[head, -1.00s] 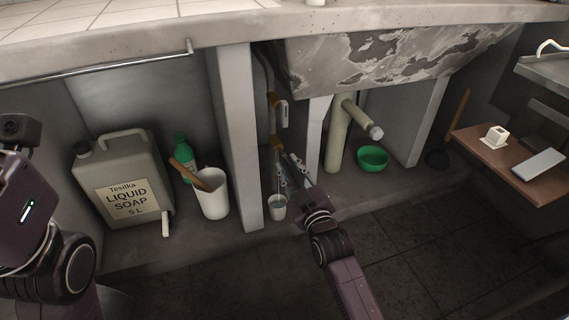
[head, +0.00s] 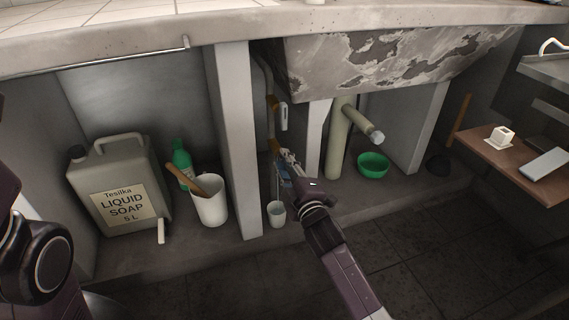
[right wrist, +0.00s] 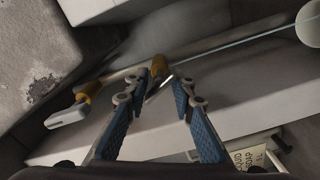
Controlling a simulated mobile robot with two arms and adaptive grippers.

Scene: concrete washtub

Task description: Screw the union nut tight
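The union nut looks like the lower brass-coloured fitting (head: 274,146) on the thin upright pipe under the washtub. In the right wrist view this brass fitting (right wrist: 159,68) lies just beyond my fingertips, roughly between them. My right gripper (head: 283,160) is just below and beside the fitting in the head view. In the right wrist view its two blue-padded fingers (right wrist: 157,90) stand apart with nothing between the pads. I cannot tell whether a fingertip touches the fitting. The nut's threads are too small to see. My left gripper is outside the head view; only its arm shows at lower left.
A valve with a pale handle (head: 283,116) sits above on the pipe. A small white cup (head: 276,214) stands below. A concrete post (head: 233,140) is close on the left, a thick drain pipe (head: 338,140) and green bowl (head: 373,165) on the right.

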